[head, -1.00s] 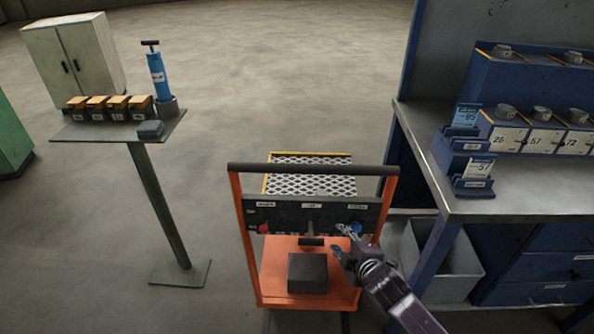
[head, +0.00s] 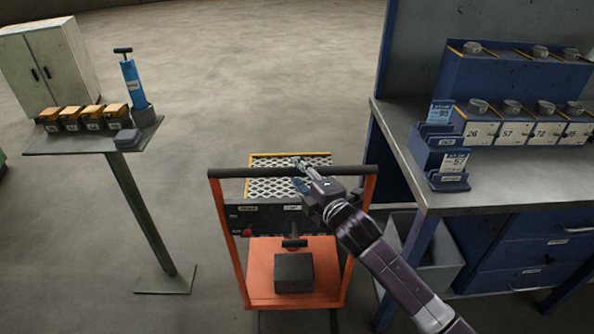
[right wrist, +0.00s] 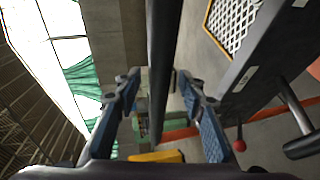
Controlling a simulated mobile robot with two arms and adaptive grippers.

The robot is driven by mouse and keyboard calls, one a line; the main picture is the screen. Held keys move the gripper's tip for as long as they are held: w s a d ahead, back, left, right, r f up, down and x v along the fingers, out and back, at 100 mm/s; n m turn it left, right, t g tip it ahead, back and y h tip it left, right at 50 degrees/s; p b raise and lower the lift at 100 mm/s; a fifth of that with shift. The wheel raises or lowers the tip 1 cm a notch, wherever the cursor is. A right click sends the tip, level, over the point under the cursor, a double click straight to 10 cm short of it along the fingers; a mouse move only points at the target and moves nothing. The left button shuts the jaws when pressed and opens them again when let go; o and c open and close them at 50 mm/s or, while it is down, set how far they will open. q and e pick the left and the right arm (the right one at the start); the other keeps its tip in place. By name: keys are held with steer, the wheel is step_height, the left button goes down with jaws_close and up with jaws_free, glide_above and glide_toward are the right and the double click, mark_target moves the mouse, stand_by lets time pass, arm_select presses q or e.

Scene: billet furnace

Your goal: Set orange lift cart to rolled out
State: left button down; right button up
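The orange lift cart (head: 260,262) stands on the floor at bottom centre in the head view. It has a dark push bar (head: 245,172) across its top, a mesh platform (head: 262,188) behind, and a dark panel with a red knob (head: 248,231). My right gripper (head: 308,176) is at the right half of the push bar. In the right wrist view its two blue-padded fingers (right wrist: 160,92) are spread apart, and the dark bar (right wrist: 162,50) runs between them. I cannot tell whether they touch it. My left gripper is not in view.
A blue workbench (head: 405,140) with numbered boxes stands close on the right, with a grey bin (head: 440,262) below. A post table (head: 60,147) with orange-topped boxes and a blue pump (head: 131,82) stands left. Floor behind the cart is clear.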

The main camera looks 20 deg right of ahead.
steer(key=shift+w+f, duration=0.1)
steer(key=shift+w, duration=0.55)
jaws_close()
